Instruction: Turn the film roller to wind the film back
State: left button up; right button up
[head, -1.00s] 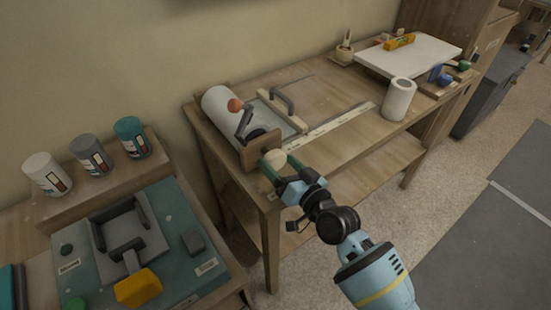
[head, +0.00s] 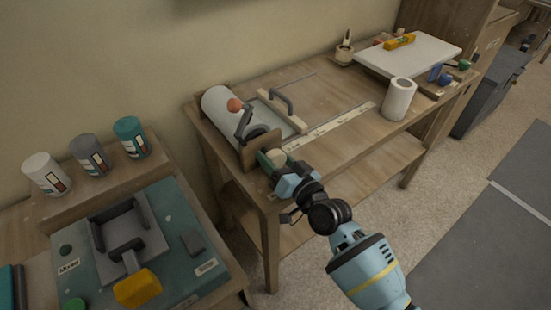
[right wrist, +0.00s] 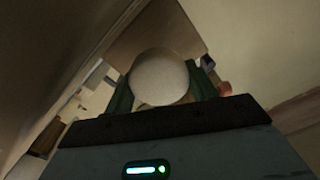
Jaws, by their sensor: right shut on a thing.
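The film roller is a white roll (head: 217,104) at the left end of the wooden table (head: 340,145), with a wooden end plate (head: 252,152) and a dark crank (head: 243,124) with an orange ball. A round cream knob (head: 276,157) sits at the near side of the end plate. My right gripper (head: 272,160) is shut on this knob, its green fingers on either side. In the right wrist view the knob's pale round face (right wrist: 160,78) fills the space between the fingers. My left gripper is not in view.
A wooden bar with a grey handle (head: 282,100) and a pale labelled strip (head: 330,126) lie beside the roller. A white upright roll (head: 398,98) and a white board (head: 410,55) stand farther right. A teal machine (head: 175,215) and several cans are left.

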jog(key=shift+m, duration=0.7)
jog(key=o, duration=1)
jog(key=shift+v, duration=3.95)
